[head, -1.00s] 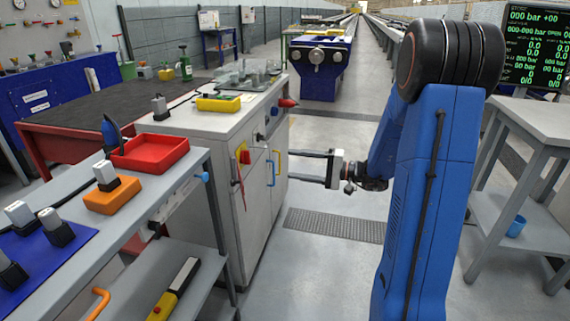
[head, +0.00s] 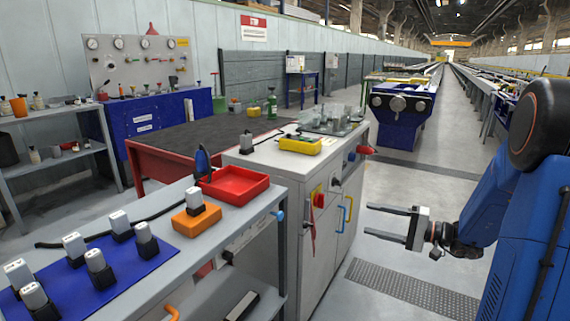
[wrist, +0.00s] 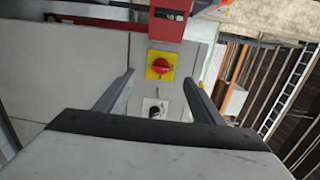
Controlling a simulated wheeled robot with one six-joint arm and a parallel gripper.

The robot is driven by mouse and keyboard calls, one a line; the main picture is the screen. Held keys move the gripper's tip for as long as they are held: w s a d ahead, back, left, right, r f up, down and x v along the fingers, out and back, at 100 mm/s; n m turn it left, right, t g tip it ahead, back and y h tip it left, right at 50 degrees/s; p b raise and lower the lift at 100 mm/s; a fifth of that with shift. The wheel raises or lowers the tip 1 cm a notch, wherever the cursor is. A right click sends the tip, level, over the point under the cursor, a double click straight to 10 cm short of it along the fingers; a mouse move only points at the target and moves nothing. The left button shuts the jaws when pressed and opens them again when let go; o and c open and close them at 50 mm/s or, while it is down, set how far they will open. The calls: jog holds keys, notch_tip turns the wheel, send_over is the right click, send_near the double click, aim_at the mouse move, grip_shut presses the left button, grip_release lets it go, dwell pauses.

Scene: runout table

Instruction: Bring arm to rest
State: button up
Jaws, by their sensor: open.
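My gripper (head: 388,223) is on the right side of the head view, at the end of my blue arm. Its two grey fingers are spread apart and point left toward the white cabinet (head: 318,245), with nothing between them. The fingers are apart from the cabinet's door handles. In the wrist view my gripper (wrist: 160,95) shows both fingers spread. Beyond them is the cabinet front with a red knob on a yellow plate (wrist: 160,67) and a dark knob (wrist: 155,109).
A bench at the left carries a blue mat (head: 130,262) with several grey-capped blocks, an orange holder (head: 196,220) and a red tray (head: 233,186). A yellow case (head: 300,145) lies on the cabinet. Open floor (head: 400,265) with a grating lies below my gripper.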

jog(key=s+a+n+g+h, duration=0.2)
jog(key=s+a+g, duration=0.2)
jog(key=s+a, duration=0.4)
jog(key=s+a+n+g+h, duration=0.3)
jog(key=s+a+g, duration=0.15)
jog(key=s, duration=0.55)
jog(key=s+d+n+t+h, duration=0.1)
jog(key=s+d+t+h, duration=0.1)
jog(key=s+h, duration=0.3)
jog(key=s+d+r+t+h, duration=0.1)
jog(key=s+d+h, duration=0.3)
jog(key=s, duration=0.4)
jog(key=shift+s+d+n+t+h, duration=0.35)
jog(key=shift+s+d+n+h, duration=0.05)
jog(key=shift+d, duration=0.15)
